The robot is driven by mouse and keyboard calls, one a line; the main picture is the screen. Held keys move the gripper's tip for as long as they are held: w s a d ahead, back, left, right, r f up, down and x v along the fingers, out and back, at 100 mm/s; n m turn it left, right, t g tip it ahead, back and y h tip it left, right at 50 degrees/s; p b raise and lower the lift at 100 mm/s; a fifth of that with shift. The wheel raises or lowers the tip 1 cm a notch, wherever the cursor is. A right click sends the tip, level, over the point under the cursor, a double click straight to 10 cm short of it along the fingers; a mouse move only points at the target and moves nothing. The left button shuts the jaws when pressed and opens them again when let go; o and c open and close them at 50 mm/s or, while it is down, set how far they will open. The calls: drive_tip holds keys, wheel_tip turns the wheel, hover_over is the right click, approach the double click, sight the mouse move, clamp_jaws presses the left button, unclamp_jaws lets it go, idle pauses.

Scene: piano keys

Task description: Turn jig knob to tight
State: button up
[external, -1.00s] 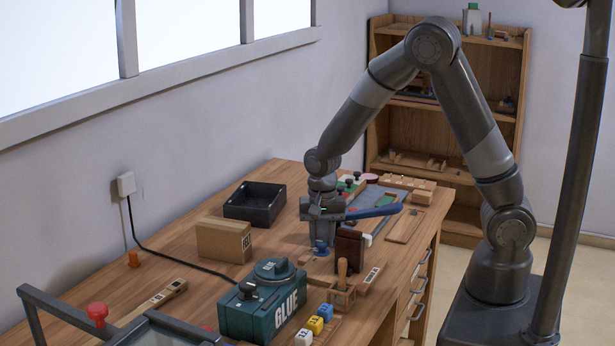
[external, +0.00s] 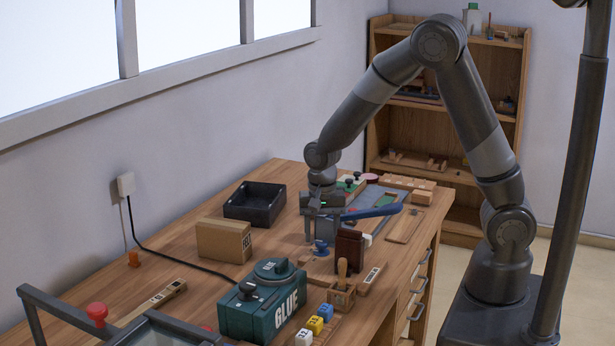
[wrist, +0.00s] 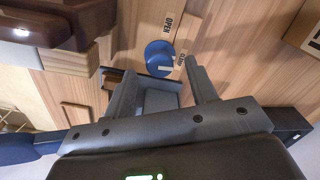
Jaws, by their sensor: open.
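The jig knob is a blue round knob (external: 320,247) on a wooden base on the workbench, beside a dark brown block (external: 349,247). In the wrist view the blue knob (wrist: 157,52) has a white pointer line towards the right. A label reading OPEN (wrist: 169,24) is above it, and a second, partly hidden label (wrist: 181,60) is at its right. My gripper (external: 319,233) points down just above the knob. In the wrist view my gripper (wrist: 160,69) is open, its fingertips apart on either side of the knob's near edge. I cannot tell whether they touch it.
A cardboard box (external: 224,240) and a black tray (external: 255,203) stand left of my gripper. A green glue box (external: 262,305) and a wooden holder with a handled tool (external: 342,288) are nearer the camera. A blue-handled item (external: 374,212) lies behind my gripper.

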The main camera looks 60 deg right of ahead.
sight(322, 242)
wheel_tip(322, 242, up, 9)
drive_tip(key=shift+r, duration=0.15)
idle(0.5)
drive_tip(key=s+r+n+t, duration=0.2)
drive_tip(key=s+r+n, duration=0.4)
drive_tip(key=s, duration=0.4)
drive_tip(key=s+r+n+t, duration=0.3)
drive_tip(key=s+r+n, duration=0.3)
drive_tip(key=s+r, duration=0.3)
drive_tip(key=shift+s+t, duration=0.3)
drive_tip(key=shift+s, duration=0.8)
drive_tip(key=shift+d, duration=0.1)
drive_tip(key=shift+c, duration=0.2)
